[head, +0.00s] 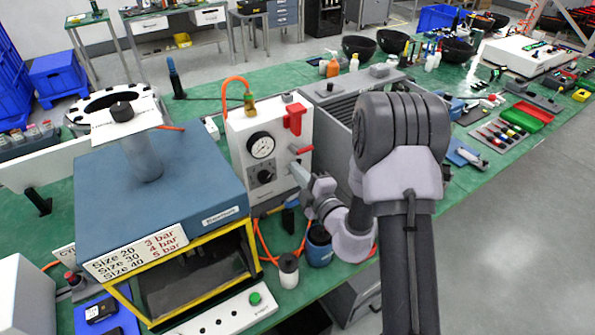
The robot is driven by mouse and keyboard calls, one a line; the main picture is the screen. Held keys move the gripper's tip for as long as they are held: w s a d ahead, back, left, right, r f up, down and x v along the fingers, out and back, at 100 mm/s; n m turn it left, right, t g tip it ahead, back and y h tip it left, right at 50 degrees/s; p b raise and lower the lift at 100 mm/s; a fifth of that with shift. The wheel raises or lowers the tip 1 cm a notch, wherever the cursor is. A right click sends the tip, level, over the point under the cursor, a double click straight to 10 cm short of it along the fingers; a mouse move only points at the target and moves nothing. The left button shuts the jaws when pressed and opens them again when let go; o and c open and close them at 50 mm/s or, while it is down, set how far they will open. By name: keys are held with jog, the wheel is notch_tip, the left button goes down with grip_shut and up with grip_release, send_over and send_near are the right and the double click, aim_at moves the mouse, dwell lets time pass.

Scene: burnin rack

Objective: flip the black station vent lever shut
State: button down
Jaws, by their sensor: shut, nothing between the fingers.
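A white panel (236,137) stands in the middle of the head view, with a round pressure gauge (261,145) on it. Below the gauge is a black knob or lever (265,176); its exact setting is too small to tell. A small red-handled lever (301,150) sticks out on the panel's right side, with a larger red part (294,118) above it. My gripper (298,172) is shut and empty, just right of the black knob and below the red-handled lever. I cannot tell whether it touches the panel.
A blue-topped press with a yellow frame (205,236) stands left of the panel. A dark blue cup (319,248) and a white-bodied jar (288,272) stand below my gripper. An orange hose (236,80) loops above the panel. A grey ribbed box (335,110) stands behind.

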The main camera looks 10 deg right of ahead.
jog(key=shift+d+r+m+p, duration=0.25)
jog(key=shift+m+p, duration=0.55)
jog(key=shift+p, duration=0.7)
jog(key=p, duration=0.2)
jog(key=d+m+p, duration=0.1)
jog(key=p, duration=0.2)
jog(key=shift+w+d+m, duration=0.25)
jog(key=shift+w+m, duration=0.05)
jog(key=m+p, duration=0.1)
jog(key=d+f+m+p, duration=0.1)
jog(key=p, duration=0.1)
jog(key=shift+w+d+m, duration=0.1)
jog(key=shift+w+m, duration=0.1)
jog(key=shift+m, duration=0.2)
jog(key=shift+d, duration=0.1)
